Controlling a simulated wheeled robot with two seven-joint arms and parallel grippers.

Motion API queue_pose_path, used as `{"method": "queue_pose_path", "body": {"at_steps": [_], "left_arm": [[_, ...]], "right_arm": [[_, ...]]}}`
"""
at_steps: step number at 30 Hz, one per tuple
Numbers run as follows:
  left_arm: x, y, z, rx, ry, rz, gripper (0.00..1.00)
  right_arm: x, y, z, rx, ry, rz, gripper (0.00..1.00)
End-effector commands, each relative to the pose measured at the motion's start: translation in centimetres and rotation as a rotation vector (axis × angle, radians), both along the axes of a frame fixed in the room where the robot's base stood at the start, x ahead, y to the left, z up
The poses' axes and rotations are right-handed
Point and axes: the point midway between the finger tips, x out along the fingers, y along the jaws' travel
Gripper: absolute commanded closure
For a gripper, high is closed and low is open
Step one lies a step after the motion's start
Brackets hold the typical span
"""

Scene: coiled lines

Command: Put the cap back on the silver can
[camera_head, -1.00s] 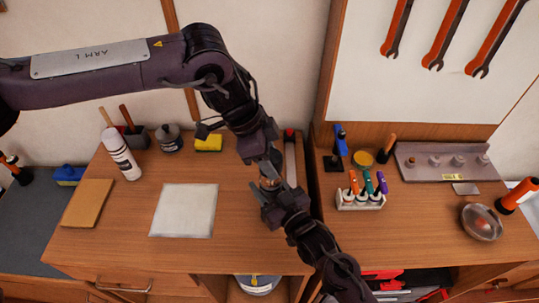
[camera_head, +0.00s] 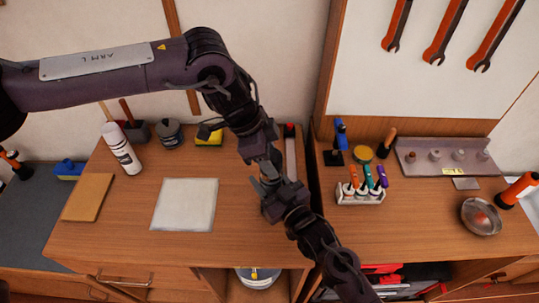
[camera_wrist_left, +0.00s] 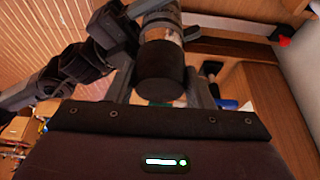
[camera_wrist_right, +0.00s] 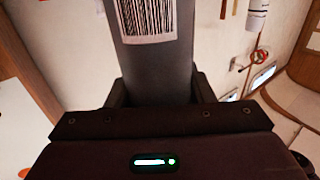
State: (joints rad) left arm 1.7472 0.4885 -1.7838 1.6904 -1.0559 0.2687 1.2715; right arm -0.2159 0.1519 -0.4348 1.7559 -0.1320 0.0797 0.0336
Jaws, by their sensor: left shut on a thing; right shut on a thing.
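My left gripper (camera_head: 266,168) reaches down from above and is shut on the black cap (camera_wrist_left: 160,75), which fills the space between its fingers in the left wrist view. My right gripper (camera_head: 272,188) comes up from below and is shut on the silver can (camera_wrist_right: 155,55), a grey cylinder with a barcode label in the right wrist view. In the left wrist view the can's pale, shiny body (camera_wrist_left: 160,33) shows just beyond the cap, roughly in line with it. In the head view the grippers nearly meet and hide both things. I cannot tell whether the cap is seated.
Below the hands is a wooden bench with a white pad (camera_head: 186,205). A white bottle (camera_head: 122,148), a yellow sponge (camera_head: 209,137) and a tan board (camera_head: 87,198) stand or lie to the left. A marker rack (camera_head: 360,193) and a metal bowl (camera_head: 480,216) are to the right.

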Motion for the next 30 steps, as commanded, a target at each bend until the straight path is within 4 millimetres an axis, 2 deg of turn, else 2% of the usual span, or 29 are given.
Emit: {"method": "queue_pose_path", "body": {"at_steps": [21, 22, 27, 30], "left_arm": [[0.0, 0.0, -1.2, 0.0, -0.001, 0.0, 0.74], [0.0, 0.0, -1.3, -0.001, -0.001, -0.001, 0.52], [0.0, 0.0, -1.2, 0.0, -0.001, -0.001, 0.29], [0.0, 0.0, -1.2, 0.0, -0.001, -0.001, 0.27]], "right_arm": [[0.0, 0.0, 0.0, 0.0, 0.0, 0.0, 0.93], [0.0, 0.0, 0.0, 0.0, 0.0, 0.0, 0.93], [0.0, 0.0, 0.0, 0.0, 0.0, 0.0, 0.93], [0.0, 0.0, 0.0, 0.0, 0.0, 0.0, 0.93]]}}
